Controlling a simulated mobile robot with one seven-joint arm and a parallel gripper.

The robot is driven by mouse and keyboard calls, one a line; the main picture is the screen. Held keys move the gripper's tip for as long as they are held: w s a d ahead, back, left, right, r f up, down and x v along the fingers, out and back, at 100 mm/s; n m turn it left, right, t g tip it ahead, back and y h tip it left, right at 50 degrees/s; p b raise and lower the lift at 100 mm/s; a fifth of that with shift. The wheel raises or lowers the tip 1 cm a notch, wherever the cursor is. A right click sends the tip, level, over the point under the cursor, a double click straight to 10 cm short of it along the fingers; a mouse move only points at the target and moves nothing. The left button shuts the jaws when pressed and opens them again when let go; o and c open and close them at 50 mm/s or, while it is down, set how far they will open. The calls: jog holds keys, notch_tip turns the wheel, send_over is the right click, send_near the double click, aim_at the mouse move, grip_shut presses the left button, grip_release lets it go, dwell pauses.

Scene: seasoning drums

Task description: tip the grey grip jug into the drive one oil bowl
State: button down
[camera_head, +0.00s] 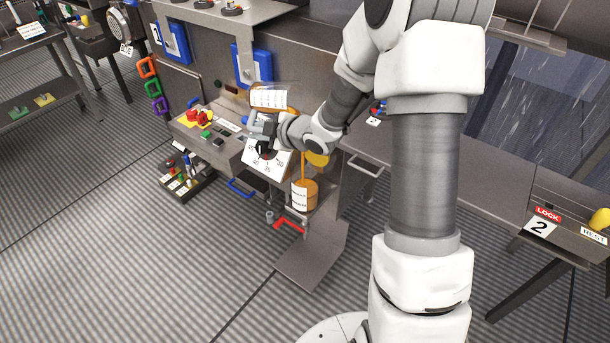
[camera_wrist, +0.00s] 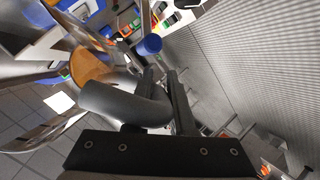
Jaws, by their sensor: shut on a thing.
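The jug (camera_head: 269,98) is clear-walled with a white label and amber oil inside; it is held up and tilted over the front of the machine. Its grey grip (camera_wrist: 120,102) crosses the wrist view between the fingers, with the amber oil showing beyond it. My gripper (camera_head: 261,132) is shut on this grip; its dark fingers also show in the wrist view (camera_wrist: 166,85). An amber stream (camera_head: 303,169) falls into the amber-filled oil bowl (camera_head: 312,193), which has a white label too small to read. My arm and gripper hide part of the jug.
A sloped panel with red and green buttons (camera_head: 207,134) is left of the gripper. A white dial plate (camera_head: 266,161) sits just below it. Blue and red handles stick out lower down. A bench marked 2 (camera_head: 540,227) stands at right. The floor at left is open.

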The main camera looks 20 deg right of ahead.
jog(key=shift+f+t+y+b, duration=0.2)
jog(key=shift+t+y+b, duration=0.5)
jog(key=shift+b, duration=1.4)
